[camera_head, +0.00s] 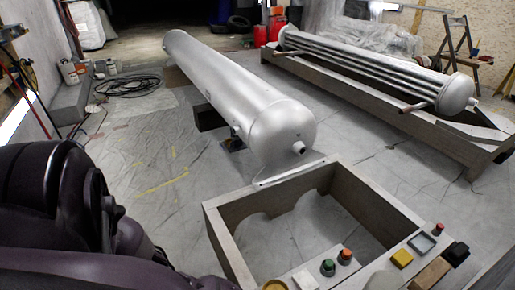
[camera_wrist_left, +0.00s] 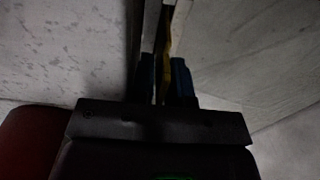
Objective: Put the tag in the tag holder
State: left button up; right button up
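In the left wrist view my left gripper (camera_wrist_left: 165,60) has its two fingers close together, with a thin yellow strip (camera_wrist_left: 167,45) edge-on between them. The strip looks like the tag, but the view is dark and only its edge shows. In the head view my dark left arm fills the lower left, and its gripper is out of sight. A small dark-rimmed square (camera_head: 422,243) on the panel at the lower right may be the tag holder; I cannot be sure. My right gripper is in neither view.
The panel (camera_head: 340,284) also carries a green button (camera_head: 328,267), red buttons, a yellow square (camera_head: 402,257), a brown block (camera_head: 431,272) and a black block (camera_head: 456,253). An open grey box frame (camera_head: 225,240) adjoins it. A large silver tank (camera_head: 230,95) lies behind.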

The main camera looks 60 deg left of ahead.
pick_arm(q)
jog(key=shift+r, duration=0.15)
jog(key=shift+w+r+p, duration=0.1)
jog(key=shift+r+p, duration=0.2)
jog(key=shift+r, duration=0.05)
notch_tip(320, 180, up, 11)
jog(key=p, duration=0.5)
jog(key=shift+r, duration=0.2)
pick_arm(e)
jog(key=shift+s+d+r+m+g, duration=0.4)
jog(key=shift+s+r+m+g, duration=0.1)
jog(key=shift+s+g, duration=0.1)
